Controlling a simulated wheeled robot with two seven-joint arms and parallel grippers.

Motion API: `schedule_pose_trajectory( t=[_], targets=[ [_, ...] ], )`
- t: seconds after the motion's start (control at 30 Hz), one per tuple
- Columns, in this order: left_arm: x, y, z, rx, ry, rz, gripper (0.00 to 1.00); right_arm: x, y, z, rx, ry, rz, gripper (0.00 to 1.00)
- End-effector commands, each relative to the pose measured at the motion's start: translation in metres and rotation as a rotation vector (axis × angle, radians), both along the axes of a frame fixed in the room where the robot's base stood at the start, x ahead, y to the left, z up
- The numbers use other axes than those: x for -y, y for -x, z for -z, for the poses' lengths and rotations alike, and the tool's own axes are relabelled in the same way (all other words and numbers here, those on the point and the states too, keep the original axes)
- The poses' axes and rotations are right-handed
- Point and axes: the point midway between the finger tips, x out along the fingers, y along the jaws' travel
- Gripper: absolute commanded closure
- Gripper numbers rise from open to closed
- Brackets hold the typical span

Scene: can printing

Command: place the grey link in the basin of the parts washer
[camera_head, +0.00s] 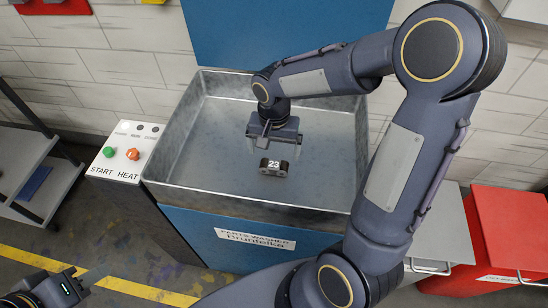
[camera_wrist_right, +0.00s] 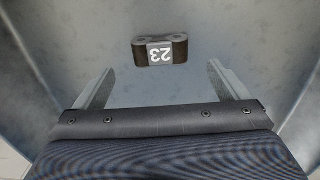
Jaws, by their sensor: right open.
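The grey link (camera_head: 274,167), marked with a white 23 label, lies in the basin (camera_head: 185,150) of the blue parts washer (camera_head: 195,232). In the right wrist view the link (camera_wrist_right: 160,50) lies on the basin floor, beyond the fingertips and apart from them. My right gripper (camera_head: 268,140) is over the basin, just behind the link in the head view. Its two fingers (camera_wrist_right: 160,88) are spread wide with nothing between them. My left gripper (camera_head: 75,282) is at the lower left, over the floor, away from the washer; its fingers are not clear enough to judge.
A white control panel (camera_head: 125,150) with a green START button and an orange HEAT knob is left of the basin. The washer's raised blue lid (camera_head: 285,35) stands behind. A red cabinet (camera_head: 510,230) is at right, a grey shelf (camera_head: 25,165) at left. Most of the basin floor is clear.

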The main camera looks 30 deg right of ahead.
Motion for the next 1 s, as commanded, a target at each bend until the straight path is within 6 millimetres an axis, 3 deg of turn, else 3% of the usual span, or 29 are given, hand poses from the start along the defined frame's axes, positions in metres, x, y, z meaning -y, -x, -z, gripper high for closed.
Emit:
schedule_pose_trajectory(
  t=[0.2, 0.47, 0.57, 0.7, 0.9, 1.0],
  targets=[
    [0.0, 0.0, -0.003, 0.0, 0.0, 0.0, 0.64, 0.0, -0.001, -0.04, 0.004, 0.0, -0.001, 0.06],
    [0.0, 0.0, -0.004, 0.0, 0.0, 0.0, 0.64, 0.003, 0.011, -0.063, 0.025, -0.024, -0.023, 0.06],
    [0.0, 0.0, -0.004, 0.0, 0.0, 0.0, 0.64, 0.007, 0.035, -0.078, 0.079, -0.07, -0.077, 0.06],
    [0.0, 0.0, -0.003, 0.0, 0.0, 0.0, 0.64, 0.008, 0.083, -0.098, 0.207, -0.148, -0.197, 0.06],
    [0.0, 0.0, -0.003, 0.0, 0.0, 0.0, 0.64, -0.003, 0.141, -0.105, 0.416, -0.204, -0.363, 0.06],
    [0.0, 0.0, -0.004, 0.0, 0.0, 0.0, 0.64, -0.01, 0.157, -0.103, 0.496, -0.206, -0.424, 0.06]
  ],
)
